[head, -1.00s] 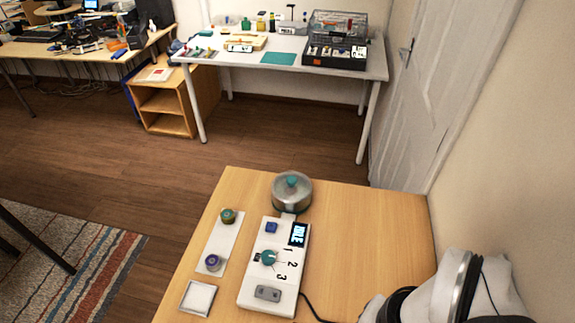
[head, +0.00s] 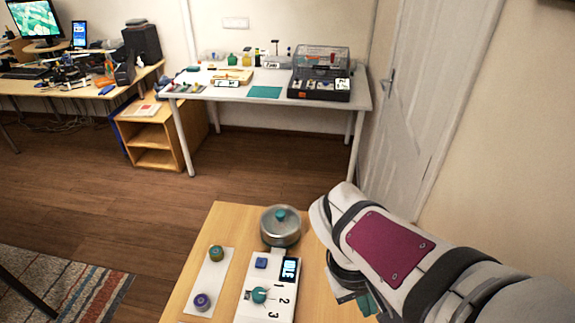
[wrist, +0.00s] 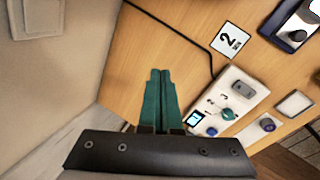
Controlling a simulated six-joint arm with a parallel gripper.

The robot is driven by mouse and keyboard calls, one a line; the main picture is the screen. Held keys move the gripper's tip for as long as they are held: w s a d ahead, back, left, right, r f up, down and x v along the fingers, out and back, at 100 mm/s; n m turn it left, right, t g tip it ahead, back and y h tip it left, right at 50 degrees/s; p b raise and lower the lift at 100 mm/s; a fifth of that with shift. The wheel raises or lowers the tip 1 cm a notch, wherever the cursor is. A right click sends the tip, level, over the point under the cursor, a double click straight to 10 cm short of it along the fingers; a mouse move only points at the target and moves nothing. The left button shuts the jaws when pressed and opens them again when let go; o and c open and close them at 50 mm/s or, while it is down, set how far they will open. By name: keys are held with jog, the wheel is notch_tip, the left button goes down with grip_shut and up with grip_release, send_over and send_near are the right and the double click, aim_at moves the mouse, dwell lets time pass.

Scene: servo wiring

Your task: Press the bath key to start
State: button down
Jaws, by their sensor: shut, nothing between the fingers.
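A white control panel (head: 246,309) lies on the wooden table. It carries a blue key (head: 261,263), a lit display (head: 289,269) and a teal knob (head: 260,295) beside the numbers 1, 2 and 3. In the wrist view the panel also shows a grey key (wrist: 242,90), the blue key (wrist: 212,131) and the teal knob (wrist: 228,113). The panel's front end is cut off in the head view. A round metal pot (head: 280,232) with a teal lid knob stands behind the panel. My gripper (wrist: 160,74) has its teal fingers together and empty, apart from the panel and to its right in the head view.
A white strip (head: 213,278) left of the panel bears a green-topped jar (head: 216,253) and a purple-topped jar (head: 202,301). The wrist view shows a white card marked 2 MIN (wrist: 230,41), a black cable, and a dark device (wrist: 288,38) at the upper right.

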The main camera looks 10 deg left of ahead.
jog(key=w+a+f+n+t+h, duration=0.2)
jog(key=w+a+n+t, duration=0.1)
jog(key=w+a+n, duration=0.6)
jog(key=n+t+y, duration=0.2)
jog(key=n+t, duration=0.3)
jog(key=n, duration=0.4)
send_over(257, 265)
notch_tip(257, 265, down, 5)
jog(key=shift+f, duration=0.15)
jog(key=shift+f, duration=4.4)
jog(key=shift+f, duration=0.4)
